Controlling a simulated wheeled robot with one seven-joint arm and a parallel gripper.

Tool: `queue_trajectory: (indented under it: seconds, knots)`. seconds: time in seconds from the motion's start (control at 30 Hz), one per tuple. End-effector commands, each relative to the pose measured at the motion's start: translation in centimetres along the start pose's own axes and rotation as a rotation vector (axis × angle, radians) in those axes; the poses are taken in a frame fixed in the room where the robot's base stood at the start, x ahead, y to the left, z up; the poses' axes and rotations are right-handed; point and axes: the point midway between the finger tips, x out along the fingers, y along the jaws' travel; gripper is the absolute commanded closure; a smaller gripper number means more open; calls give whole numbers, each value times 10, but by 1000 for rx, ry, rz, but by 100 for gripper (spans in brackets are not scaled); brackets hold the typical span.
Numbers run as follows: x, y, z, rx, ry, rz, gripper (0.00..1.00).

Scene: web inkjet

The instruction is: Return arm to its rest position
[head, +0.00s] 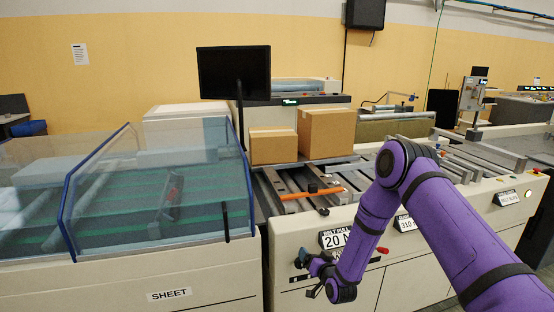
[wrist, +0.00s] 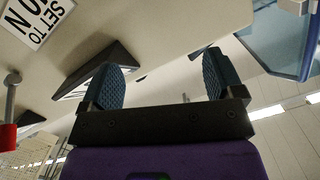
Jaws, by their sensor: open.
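My purple arm (head: 407,200) comes in from the lower right of the head view, bends at a raised elbow and hangs down in front of the machine. My gripper (head: 304,266) is low at the machine's front panel, left of a red-tipped lever (head: 382,250) and below the "20 N" sign (head: 347,236). In the wrist view my gripper (wrist: 165,82) has its two blue ribbed fingers well apart, with nothing between them. The machine's pale front panel (wrist: 175,40) lies beyond the fingers. I cannot tell whether the gripper touches the panel.
An orange-handled tool (head: 312,191) lies on the machine's rails. Two cardboard boxes (head: 327,133) (head: 272,146) stand behind it. A monitor (head: 234,72) stands at the back. A clear-covered unit (head: 160,195) fills the left. Open air lies above the rails.

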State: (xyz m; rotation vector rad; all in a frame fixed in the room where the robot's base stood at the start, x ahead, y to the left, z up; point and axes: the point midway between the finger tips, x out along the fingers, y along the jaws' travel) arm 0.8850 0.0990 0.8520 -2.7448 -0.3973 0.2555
Motion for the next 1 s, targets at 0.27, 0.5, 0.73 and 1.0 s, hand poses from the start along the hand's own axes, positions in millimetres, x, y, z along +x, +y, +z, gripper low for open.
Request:
queue_trajectory:
  seconds: [0.27, 0.5, 0.73, 1.0]
  knots:
    - [3, -18, -99, -93, -119, 30, 13]
    - [-17, -32, -176, -162, -220, 75, 13]
    - [-54, -45, -243, -215, -315, 132, 13]
    - [-116, -59, -310, -257, -421, 206, 13]
